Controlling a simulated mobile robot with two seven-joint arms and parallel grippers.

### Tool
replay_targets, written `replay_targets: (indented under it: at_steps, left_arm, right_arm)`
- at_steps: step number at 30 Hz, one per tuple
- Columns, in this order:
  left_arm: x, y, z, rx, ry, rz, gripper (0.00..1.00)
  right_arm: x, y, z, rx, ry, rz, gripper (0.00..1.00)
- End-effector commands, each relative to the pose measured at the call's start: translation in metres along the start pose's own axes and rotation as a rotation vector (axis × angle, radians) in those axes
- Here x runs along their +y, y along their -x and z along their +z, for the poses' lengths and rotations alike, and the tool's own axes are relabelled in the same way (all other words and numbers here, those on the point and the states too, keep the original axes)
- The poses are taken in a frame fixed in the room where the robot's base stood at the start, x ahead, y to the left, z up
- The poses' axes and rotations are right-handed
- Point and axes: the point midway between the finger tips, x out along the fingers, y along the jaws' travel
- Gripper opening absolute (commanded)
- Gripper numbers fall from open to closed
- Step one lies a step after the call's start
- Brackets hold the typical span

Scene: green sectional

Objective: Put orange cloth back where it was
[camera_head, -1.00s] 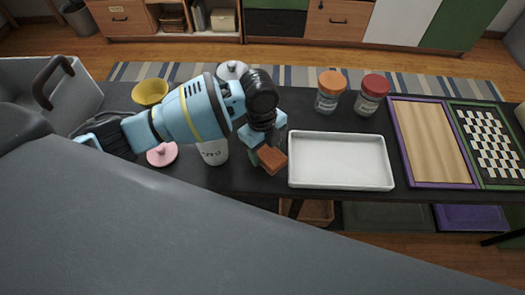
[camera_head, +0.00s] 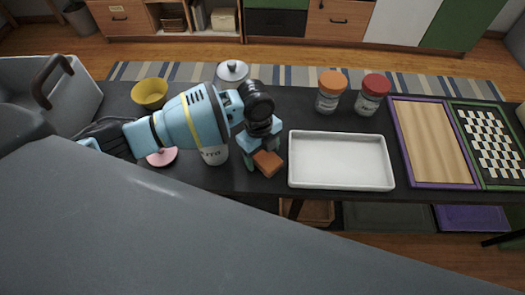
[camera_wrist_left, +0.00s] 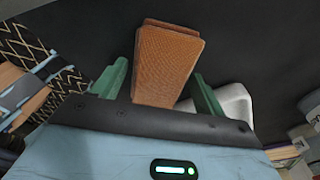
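The orange cloth (camera_head: 267,163) is a folded, box-like orange-brown piece on the black table, left of the white tray (camera_head: 340,186). In the left wrist view the cloth (camera_wrist_left: 167,62) lies between the green fingers of my left gripper (camera_wrist_left: 162,80), with a narrow dark gap on each side. In the head view my left gripper (camera_head: 264,158) is low over the table, around the cloth. Its fingers look open. Whether the cloth lies fully flat is hard to tell. My right gripper is not in view.
A white canister (camera_head: 214,155) stands close left of my gripper. A pink lid (camera_head: 162,157), yellow bowl (camera_head: 149,93) and lidded white pot (camera_head: 232,73) are further left and back. Two jars, orange-lidded (camera_head: 331,91) and red-lidded (camera_head: 372,94), stand behind the tray. Boards (camera_head: 432,142) lie right.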

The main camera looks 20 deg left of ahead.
Motion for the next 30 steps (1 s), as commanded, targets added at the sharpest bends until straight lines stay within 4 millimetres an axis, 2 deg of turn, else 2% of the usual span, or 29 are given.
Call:
replay_targets:
  at_steps: [10,14,24,30]
  left_arm:
    - [0.000,0.001,0.000,0.000,0.000,0.000,0.80]
    - [-0.001,0.011,0.000,-0.001,0.000,-0.002,0.80]
    - [-0.001,0.075,0.000,-0.002,-0.002,-0.005,0.80]
    - [-0.001,0.107,0.000,-0.002,0.000,-0.003,0.80]
  right_arm:
    - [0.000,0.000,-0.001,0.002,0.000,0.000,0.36]
    - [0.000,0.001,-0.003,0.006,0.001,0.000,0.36]
    - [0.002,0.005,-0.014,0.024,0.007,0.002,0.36]
    - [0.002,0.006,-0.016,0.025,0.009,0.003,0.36]
